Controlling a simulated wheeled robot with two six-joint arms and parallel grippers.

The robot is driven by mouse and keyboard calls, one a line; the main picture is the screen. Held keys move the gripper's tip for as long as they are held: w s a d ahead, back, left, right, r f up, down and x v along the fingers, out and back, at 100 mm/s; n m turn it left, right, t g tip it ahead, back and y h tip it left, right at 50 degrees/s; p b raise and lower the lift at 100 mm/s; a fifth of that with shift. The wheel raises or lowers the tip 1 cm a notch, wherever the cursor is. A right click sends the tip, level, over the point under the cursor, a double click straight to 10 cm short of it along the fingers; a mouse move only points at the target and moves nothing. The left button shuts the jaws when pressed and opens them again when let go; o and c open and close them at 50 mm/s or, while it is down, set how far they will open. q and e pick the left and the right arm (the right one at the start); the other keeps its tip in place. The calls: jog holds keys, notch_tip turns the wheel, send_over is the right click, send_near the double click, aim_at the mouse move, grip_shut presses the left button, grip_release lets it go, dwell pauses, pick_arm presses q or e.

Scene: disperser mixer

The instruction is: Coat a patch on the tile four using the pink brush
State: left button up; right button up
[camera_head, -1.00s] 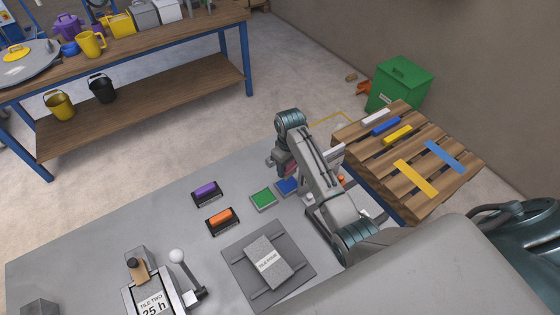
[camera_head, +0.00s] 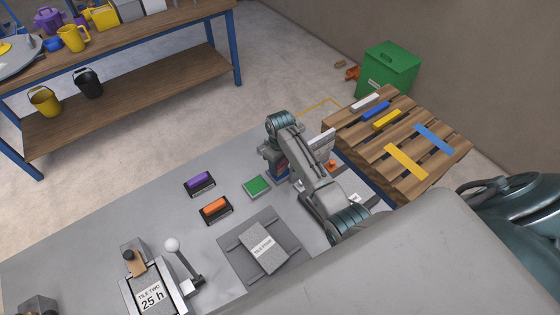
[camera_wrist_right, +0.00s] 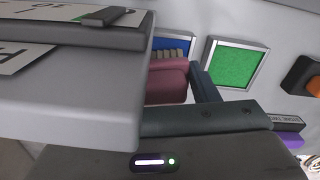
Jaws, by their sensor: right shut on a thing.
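Tile four (camera_head: 264,252) is a light grey slab with a label, lying on a dark mat (camera_head: 238,262) on the grey table. My right gripper (camera_head: 280,166) is over the blue pad, up and to the right of tile four. In the right wrist view it is shut on the pink brush (camera_wrist_right: 168,84), whose bristles (camera_wrist_right: 172,54) point at the blue pad (camera_wrist_right: 172,42). I cannot tell whether they touch it. In the head view the brush is mostly hidden by my wrist. My left gripper is not in view.
A green pad (camera_head: 257,186) is beside the blue one. Purple (camera_head: 199,181) and orange (camera_head: 215,206) brushes lie in dark holders to the left. A tile two stand with a lever (camera_head: 172,245) is at the lower left. A slatted pallet (camera_head: 440,160) is at the right.

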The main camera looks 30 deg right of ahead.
jog(key=shift+f, duration=0.6)
dwell(2.2)
jog(key=shift+r, duration=3.55)
